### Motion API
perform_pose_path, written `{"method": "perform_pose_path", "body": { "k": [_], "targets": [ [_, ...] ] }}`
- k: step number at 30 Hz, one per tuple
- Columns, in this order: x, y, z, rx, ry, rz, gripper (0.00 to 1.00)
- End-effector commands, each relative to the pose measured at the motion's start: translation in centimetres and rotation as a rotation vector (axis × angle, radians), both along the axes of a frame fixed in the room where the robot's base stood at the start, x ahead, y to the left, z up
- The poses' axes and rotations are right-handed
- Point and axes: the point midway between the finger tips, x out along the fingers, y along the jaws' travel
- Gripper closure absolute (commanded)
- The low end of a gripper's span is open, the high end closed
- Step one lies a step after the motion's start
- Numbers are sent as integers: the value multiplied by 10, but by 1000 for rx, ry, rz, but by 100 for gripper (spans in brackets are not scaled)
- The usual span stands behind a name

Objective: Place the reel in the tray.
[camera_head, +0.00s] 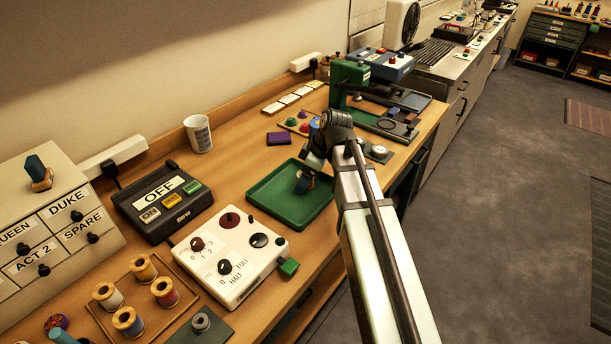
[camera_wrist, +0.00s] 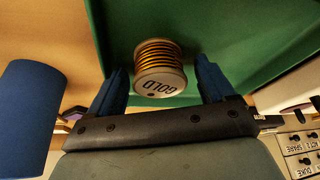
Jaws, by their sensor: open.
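The green tray (camera_head: 262,195) lies on the wooden bench in the head view. My gripper (camera_head: 304,183) is low over the tray's right part. In the wrist view, my gripper (camera_wrist: 160,72) is open, with one blue finger on each side of the reel (camera_wrist: 160,62). The reel has copper-gold thread and a pale end marked GOLD. It shows against the green of the tray (camera_wrist: 240,25), with small gaps seen beside the fingers. Whether it rests fully on the tray floor is hard to tell. In the head view the reel is mostly hidden by my gripper.
A white control box (camera_head: 232,255) stands in front of the tray, and a dark OFF panel (camera_head: 162,200) to its left. A wooden holder (camera_head: 130,278) with several thread reels is at the lower left. A green press (camera_head: 350,80) stands behind. A blue cylinder (camera_wrist: 28,115) shows at the wrist view's left.

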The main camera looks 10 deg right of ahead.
Motion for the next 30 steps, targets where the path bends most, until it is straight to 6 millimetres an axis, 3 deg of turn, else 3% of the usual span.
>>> {"method": "perform_pose_path", "body": {
  "k": [8,21,30],
  "targets": [
    [-2,-6,19,0,-2,-1,18],
    [-12,-31,83,0,-2,-1,18],
    [-17,-41,109,0,-1,0,18]
  ]
}}
